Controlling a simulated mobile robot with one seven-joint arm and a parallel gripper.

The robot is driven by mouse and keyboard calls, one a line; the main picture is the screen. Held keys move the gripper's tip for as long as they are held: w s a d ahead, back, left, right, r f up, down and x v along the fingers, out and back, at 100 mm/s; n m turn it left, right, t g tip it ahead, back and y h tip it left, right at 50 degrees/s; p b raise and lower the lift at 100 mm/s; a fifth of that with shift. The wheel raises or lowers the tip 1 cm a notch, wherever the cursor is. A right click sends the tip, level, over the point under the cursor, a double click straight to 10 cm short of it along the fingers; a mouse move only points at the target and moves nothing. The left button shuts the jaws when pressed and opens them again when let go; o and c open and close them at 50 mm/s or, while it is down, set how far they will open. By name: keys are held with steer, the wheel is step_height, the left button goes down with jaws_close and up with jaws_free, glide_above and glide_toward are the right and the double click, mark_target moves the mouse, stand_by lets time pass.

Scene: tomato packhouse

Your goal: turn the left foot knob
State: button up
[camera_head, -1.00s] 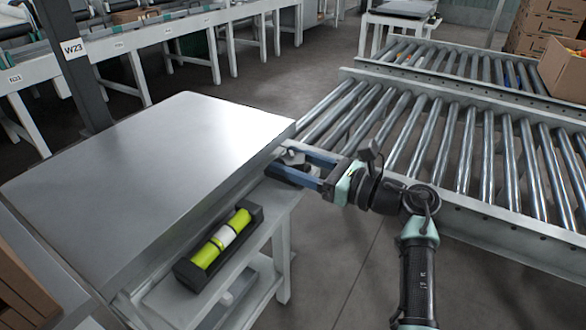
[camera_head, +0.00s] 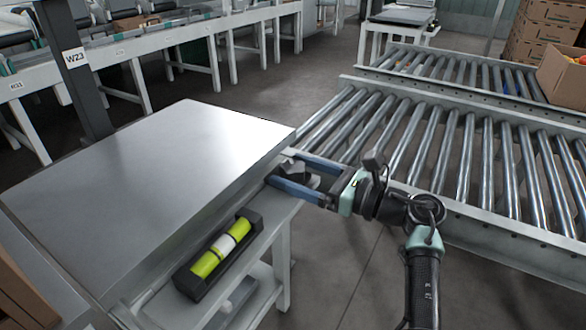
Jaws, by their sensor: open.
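My gripper (camera_head: 279,168) has two blue fingers spread apart, pointing left at the right end of the steel-topped bench scale. A dark and grey knob-like part (camera_head: 301,178) shows between the fingers, under the edge of the steel plate (camera_head: 160,150). It is partly hidden, and I cannot tell for sure that it is the left foot knob or whether the fingers touch it. A yellow-green spirit level (camera_head: 222,256) in a black holder sits on the pale ledge in front of the plate.
A roller conveyor (camera_head: 440,150) runs behind and right of my arm. A cardboard box (camera_head: 562,78) stands at the far right, with stacked cartons (camera_head: 545,30) behind. A dark post (camera_head: 75,70) labelled W23 rises at the left. The floor below my arm is clear.

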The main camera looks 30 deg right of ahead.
steer(key=p+v, duration=0.3)
steer(key=v, duration=0.9)
steer(key=shift+s+p, duration=0.15)
steer(key=shift+p, duration=0.25)
